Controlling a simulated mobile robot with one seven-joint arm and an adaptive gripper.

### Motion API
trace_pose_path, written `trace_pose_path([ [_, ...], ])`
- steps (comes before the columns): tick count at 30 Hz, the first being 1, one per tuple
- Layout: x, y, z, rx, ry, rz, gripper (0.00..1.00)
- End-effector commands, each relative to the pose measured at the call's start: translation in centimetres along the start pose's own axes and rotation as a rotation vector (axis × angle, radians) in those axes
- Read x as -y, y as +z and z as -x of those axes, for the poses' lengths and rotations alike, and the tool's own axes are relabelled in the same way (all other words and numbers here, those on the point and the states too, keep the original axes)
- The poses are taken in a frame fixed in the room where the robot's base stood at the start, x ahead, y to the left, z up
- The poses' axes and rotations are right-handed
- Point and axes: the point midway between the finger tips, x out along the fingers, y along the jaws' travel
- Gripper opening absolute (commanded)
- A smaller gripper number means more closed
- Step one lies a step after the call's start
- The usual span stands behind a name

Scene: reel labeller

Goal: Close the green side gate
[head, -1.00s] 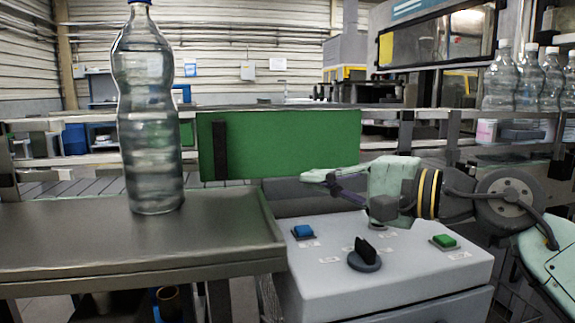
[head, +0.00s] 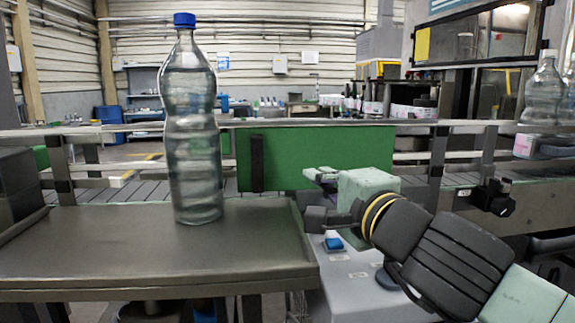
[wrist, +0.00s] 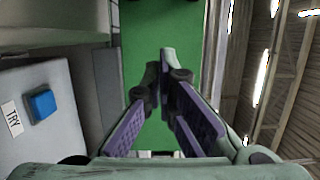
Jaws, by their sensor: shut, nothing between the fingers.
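The green side gate (head: 320,158) is a flat green panel along the near rail of the conveyor, with a black vertical handle (head: 257,163) near its left end. My gripper (head: 318,176) is in front of the right part of the panel, to the right of the handle. In the wrist view my gripper (wrist: 165,60) points toward the green panel (wrist: 145,25), with its fingertips together and nothing between them. I cannot tell whether the fingertips touch the panel.
A water bottle (head: 194,140) with a blue cap stands on the metal side table (head: 120,245) at the left. A grey control box with a blue button (head: 333,243) is below my gripper. Clear bottles (head: 543,90) stand at the far right.

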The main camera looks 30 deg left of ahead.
Motion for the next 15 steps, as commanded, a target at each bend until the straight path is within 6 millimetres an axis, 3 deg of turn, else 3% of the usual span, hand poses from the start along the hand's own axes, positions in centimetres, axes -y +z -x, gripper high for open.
trace_pose_path([
  [8, 0.3, 0.1, -6.0, 0.003, 0.003, -0.001, 0.00],
  [15, 0.1, 3.3, -6.5, 0.002, 0.003, 0.002, 0.00],
])
